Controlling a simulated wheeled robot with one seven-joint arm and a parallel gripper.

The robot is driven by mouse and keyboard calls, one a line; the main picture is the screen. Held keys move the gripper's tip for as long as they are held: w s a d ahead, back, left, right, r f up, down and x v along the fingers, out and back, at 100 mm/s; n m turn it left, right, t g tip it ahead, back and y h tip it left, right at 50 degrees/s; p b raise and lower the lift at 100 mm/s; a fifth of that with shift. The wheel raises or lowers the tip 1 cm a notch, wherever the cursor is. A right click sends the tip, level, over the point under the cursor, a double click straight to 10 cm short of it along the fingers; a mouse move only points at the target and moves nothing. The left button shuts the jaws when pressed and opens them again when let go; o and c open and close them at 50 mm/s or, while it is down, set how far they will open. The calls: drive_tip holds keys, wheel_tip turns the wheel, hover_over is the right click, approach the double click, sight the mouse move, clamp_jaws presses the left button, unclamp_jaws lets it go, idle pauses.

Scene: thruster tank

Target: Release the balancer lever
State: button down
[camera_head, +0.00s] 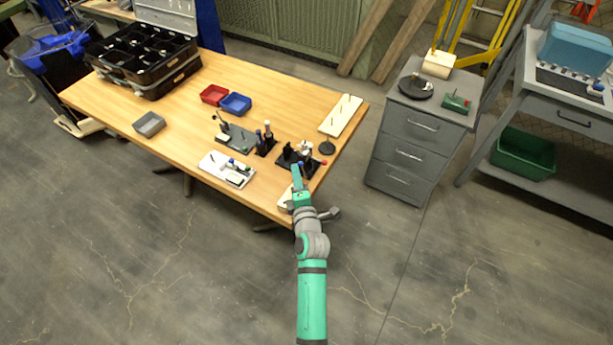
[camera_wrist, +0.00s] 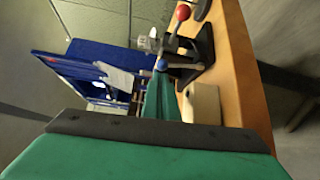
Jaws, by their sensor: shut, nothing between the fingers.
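A black device (camera_head: 291,158) stands near the right front edge of the wooden table, with white and dark parts on top. In the wrist view the black device (camera_wrist: 203,45) carries a lever with a red ball knob (camera_wrist: 183,12) and a pale rod ending in a blue ball (camera_wrist: 160,64). Which of these is the balancer lever I cannot tell for sure. My gripper (camera_head: 297,169) is at the front of this device. In the wrist view its green fingers (camera_wrist: 161,88) are shut and empty, with their tips close to the blue ball; whether they touch it is unclear.
Other fixtures stand to the left: a grey plate (camera_head: 236,138) with upright parts and a white tray (camera_head: 226,169). A pale pegboard (camera_head: 341,115) and a dark round stand (camera_head: 327,147) are behind on the right. Red (camera_head: 214,94) and blue bins (camera_head: 236,104) lie farther back.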

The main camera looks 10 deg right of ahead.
drive_tip(key=shift+s+d, duration=0.15)
drive_tip(key=shift+s, duration=0.05)
drive_tip(key=shift+s+d, duration=0.25)
drive_tip(key=shift+d, duration=0.25)
idle(1.2)
